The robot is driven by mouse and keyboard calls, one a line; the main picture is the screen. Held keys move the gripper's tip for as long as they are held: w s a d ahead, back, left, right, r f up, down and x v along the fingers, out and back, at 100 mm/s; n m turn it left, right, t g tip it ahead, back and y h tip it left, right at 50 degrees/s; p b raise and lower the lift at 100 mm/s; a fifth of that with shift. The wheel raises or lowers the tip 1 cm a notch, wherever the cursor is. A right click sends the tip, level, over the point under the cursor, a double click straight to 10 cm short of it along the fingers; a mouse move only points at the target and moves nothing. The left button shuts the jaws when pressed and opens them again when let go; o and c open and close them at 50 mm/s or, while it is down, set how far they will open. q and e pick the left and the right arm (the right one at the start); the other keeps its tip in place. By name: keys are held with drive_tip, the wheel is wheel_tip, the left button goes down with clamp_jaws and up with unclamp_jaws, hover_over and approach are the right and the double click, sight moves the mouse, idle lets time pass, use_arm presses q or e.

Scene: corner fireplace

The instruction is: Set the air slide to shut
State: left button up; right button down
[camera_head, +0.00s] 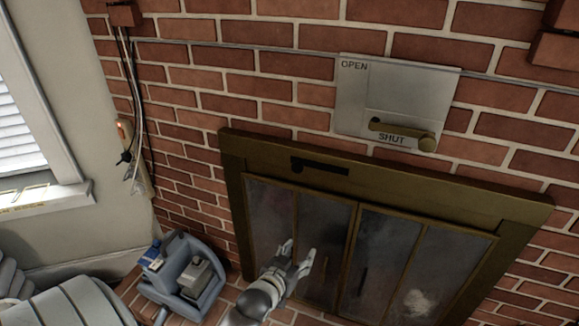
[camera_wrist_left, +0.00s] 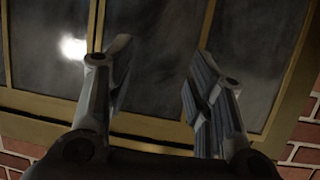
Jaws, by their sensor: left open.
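The brass-coloured fireplace frame (camera_head: 390,180) has a narrow dark slide (camera_head: 320,167) near the left of its top bar, with a small tab at its left end. No lettering is readable on it. Above it, a grey metal plate (camera_head: 365,100) on the bricks reads OPEN at upper left and SHUT at the bottom.
Glass doors (camera_head: 326,230) fill the frame. A grey-blue caddy (camera_head: 181,278) with items stands on the brick floor at lower left. Cables (camera_head: 128,75) run down the wall beside a window (camera_head: 25,150). The brick wall around the plate is clear.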

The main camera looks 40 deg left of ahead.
sight(296, 168)
use_arm(q)
drive_tip(key=s+a+r+n+t+y, duration=0.1)
drive_tip(key=a+r+t, duration=0.1)
drive_tip(key=r, duration=0.8)
drive_tip(key=a+r+t+y, duration=0.1)
drive_tip(key=a+r+t, duration=0.15)
drive_tip(key=r, duration=0.85)
drive_tip(key=shift+g, duration=0.45)
drive_tip(key=p+x, duration=0.1)
drive_tip(key=x, duration=0.9)
drive_tip(key=shift+w+a+f+p, duration=0.15)
drive_tip(key=shift+a+f+p, duration=0.1)
drive_tip(key=shift+p, duration=0.15)
clamp_jaws()
